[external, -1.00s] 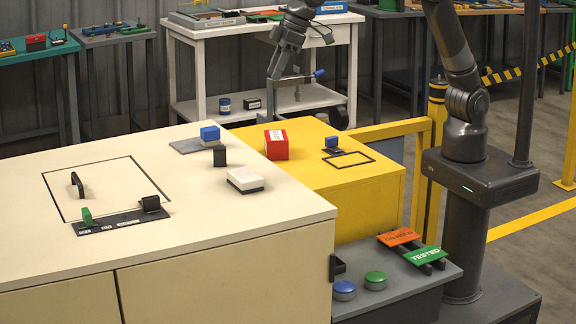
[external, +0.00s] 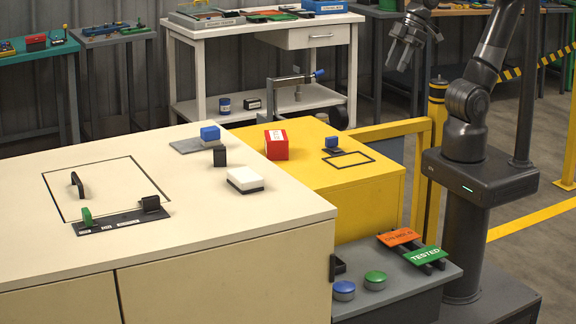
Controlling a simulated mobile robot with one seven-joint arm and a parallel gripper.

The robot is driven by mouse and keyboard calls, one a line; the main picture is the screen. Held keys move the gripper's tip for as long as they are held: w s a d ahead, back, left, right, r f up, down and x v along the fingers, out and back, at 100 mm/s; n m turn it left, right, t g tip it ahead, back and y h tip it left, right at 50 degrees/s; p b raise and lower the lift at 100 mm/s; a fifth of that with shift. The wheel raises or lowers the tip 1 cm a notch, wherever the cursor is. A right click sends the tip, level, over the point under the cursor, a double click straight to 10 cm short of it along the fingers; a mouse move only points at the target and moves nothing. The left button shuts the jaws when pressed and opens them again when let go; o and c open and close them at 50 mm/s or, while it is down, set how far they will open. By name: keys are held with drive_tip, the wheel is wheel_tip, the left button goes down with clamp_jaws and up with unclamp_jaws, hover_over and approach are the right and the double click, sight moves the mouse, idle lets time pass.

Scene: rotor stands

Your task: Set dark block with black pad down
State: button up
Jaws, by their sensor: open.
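A small dark block (external: 220,156) stands upright on the cream worktop (external: 270,220), near its back right part. Whether it has a black pad is too small to tell. A white block with a black base (external: 245,180) lies in front of it. A black block (external: 150,204) and a green piece (external: 87,217) stand on a dark labelled strip (external: 120,222) at the left. My gripper (external: 398,64) is open and empty, raised at the upper right, well away from these blocks.
A blue-topped block (external: 210,135) stands on a grey plate at the worktop's back edge. A red box (external: 276,144) and a small blue block (external: 334,144) are on the yellow cabinet (external: 340,190). A black outlined area (external: 110,180) on the worktop holds a thin dark loop (external: 77,185).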

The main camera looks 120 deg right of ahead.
drive_tip(key=s+f, duration=0.1)
drive_tip(key=s, duration=0.1)
drive_tip(key=s+f, duration=0.2)
drive_tip(key=shift+s+f, duration=0.2)
drive_tip(key=shift+s, duration=0.05)
idle(1.1)
